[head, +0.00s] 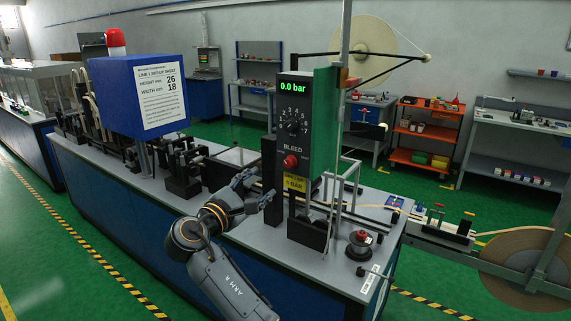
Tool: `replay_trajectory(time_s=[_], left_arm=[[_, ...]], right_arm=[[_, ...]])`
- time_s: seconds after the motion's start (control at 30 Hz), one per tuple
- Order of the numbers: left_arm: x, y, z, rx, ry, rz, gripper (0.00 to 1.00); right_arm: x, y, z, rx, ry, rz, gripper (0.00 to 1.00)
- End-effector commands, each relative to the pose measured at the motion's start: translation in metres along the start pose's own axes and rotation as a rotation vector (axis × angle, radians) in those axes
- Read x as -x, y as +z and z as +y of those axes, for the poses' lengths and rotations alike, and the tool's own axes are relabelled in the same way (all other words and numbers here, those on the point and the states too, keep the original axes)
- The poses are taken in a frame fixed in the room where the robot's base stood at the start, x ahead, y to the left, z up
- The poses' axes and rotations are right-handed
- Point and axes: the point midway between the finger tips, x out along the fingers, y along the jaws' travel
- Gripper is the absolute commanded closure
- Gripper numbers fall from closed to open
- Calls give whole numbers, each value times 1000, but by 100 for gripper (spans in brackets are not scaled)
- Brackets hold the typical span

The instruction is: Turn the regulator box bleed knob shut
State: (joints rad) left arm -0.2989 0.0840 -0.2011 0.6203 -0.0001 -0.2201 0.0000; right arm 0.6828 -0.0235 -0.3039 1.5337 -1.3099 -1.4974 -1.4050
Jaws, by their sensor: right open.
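The regulator box (311,120) is a tall dark panel with a green side, standing upright on the machine bench. Its green display (293,87) reads 0.0 bar. A black dial (293,126) with numbers sits above the word BLEED. The red bleed knob (290,161) is below that word, above a yellow label. My right gripper (262,188) is open, to the left of and lower than the knob, apart from it. Nothing shows between its fingers. Which way the knob is turned is too small to tell. My left gripper is out of view.
A blue box with a setup sheet (160,95) and a red lamp stands at the left of the bench. A red button (361,237) on a black base sits at the right front. A clear upright frame (347,195) stands beside the box.

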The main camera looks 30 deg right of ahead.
Motion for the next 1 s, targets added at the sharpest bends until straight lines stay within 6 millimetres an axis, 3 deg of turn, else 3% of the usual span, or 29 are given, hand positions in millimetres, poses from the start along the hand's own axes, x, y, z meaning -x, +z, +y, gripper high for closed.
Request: replay_trajectory(time_s=[0.3,0.6,0.8,1.0], left_arm=[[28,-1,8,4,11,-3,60],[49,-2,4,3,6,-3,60],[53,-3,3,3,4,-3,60],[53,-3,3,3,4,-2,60]], right_arm=[[-60,3,3,4,-2,-1,49],[-115,1,2,3,0,1,49],[-131,-1,0,2,-1,3,49],[-133,-2,-1,0,0,4,49]])
